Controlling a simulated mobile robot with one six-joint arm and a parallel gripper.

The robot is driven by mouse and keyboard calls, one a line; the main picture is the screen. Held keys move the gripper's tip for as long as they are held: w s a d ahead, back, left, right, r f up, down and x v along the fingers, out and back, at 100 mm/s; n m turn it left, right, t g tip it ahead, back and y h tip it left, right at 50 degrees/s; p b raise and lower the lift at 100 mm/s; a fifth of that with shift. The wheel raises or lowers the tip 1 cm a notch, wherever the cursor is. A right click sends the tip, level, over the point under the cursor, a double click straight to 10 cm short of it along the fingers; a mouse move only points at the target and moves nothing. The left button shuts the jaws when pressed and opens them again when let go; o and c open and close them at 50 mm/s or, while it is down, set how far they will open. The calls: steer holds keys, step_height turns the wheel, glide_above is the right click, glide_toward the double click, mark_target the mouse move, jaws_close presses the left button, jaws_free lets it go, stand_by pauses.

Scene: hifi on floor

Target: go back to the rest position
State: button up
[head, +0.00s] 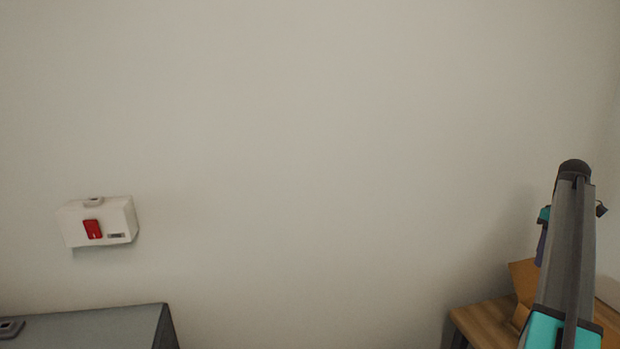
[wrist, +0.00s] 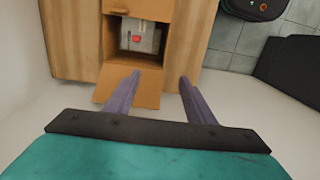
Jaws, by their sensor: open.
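My gripper (wrist: 161,84) shows in the wrist view with its two purple fingers spread apart and nothing between them. It points toward an open cardboard box (wrist: 130,96) on a wooden table (wrist: 70,40). Inside the box lies a grey-white thing with a red part (wrist: 138,38); the fingers are apart from it. In the head view my arm rises at the right edge, and the gripper there is mostly hidden behind it.
In the head view a white box with a red switch (head: 98,222) is on the wall, above a grey surface (head: 90,325) at lower left. The wooden table (head: 485,322) and cardboard box (head: 524,285) stand at lower right. Dark objects (wrist: 292,65) are at right in the wrist view.

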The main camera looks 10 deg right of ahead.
steer(key=w+a+f, duration=0.4)
steer(key=a+f, duration=0.6)
steer(key=a, duration=0.2)
steer(key=w+a+f, duration=0.4)
steer(key=a+f, duration=0.6)
steer(key=a, duration=0.3)
steer(key=s+a+f, duration=0.3)
steer(key=a+f, duration=0.5)
steer(key=a, duration=0.5)
steer(key=s+a+f, duration=0.3)
steer(key=a+f, duration=0.5)
steer(key=a, duration=0.5)
steer(key=s+a+f, duration=0.6)
steer(key=s+a, duration=0.3)
steer(key=a, duration=0.3)
steer(key=s+f+g, duration=0.2)
steer(key=s+f, duration=0.6)
steer(key=s, duration=0.4)
steer(key=s+f+g, duration=0.3)
steer(key=s+f, duration=0.6)
steer(key=s, duration=0.4)
steer(key=shift+d+f+m, duration=0.25)
steer(key=shift+f+m, duration=0.05)
steer(key=shift+m, duration=0.1)
steer(key=shift+c, duration=0.3)
